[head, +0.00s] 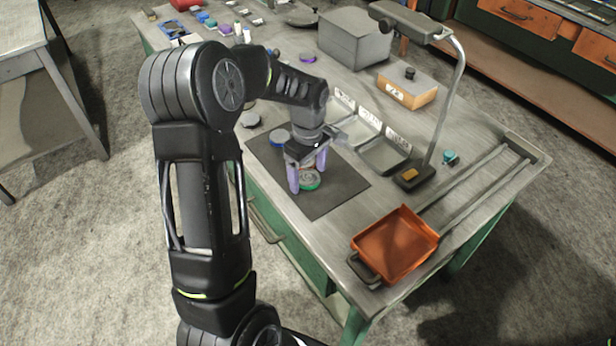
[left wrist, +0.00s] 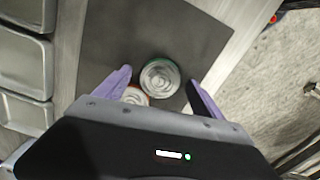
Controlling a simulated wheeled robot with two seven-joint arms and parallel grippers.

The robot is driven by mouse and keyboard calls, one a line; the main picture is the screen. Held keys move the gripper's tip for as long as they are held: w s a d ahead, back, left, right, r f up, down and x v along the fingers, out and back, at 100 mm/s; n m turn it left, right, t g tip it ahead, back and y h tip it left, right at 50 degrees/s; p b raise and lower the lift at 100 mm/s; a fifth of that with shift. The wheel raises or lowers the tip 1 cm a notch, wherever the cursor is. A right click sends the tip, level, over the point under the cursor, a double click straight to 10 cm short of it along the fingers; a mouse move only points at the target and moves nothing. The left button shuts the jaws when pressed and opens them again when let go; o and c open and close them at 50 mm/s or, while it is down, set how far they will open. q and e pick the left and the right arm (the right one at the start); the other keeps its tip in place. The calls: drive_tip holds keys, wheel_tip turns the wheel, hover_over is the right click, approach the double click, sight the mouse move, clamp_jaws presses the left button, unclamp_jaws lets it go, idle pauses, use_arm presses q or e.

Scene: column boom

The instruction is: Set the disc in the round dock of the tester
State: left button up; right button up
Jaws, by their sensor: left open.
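A green-rimmed disc (head: 311,181) with a pale ridged top lies on the dark mat (head: 333,193). In the left wrist view this disc (left wrist: 160,77) shows between my fingertips, with gaps on both sides. A red-rimmed disc (left wrist: 135,96) lies close beside it, partly hidden by my gripper. My left gripper (head: 307,173) is open, pointing down over the mat with its purple fingers astride the discs. I cannot tell for sure which thing is the tester; no round dock shows clearly. My right gripper is out of view.
Labelled grey bins (head: 383,156) stand right of the mat. An orange tray (head: 394,246) sits at the front right corner.

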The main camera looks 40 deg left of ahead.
use_arm(q)
drive_tip(key=shift+c, duration=0.2)
idle(0.3)
drive_tip(key=shift+r, duration=0.1)
clamp_jaws()
idle(0.6)
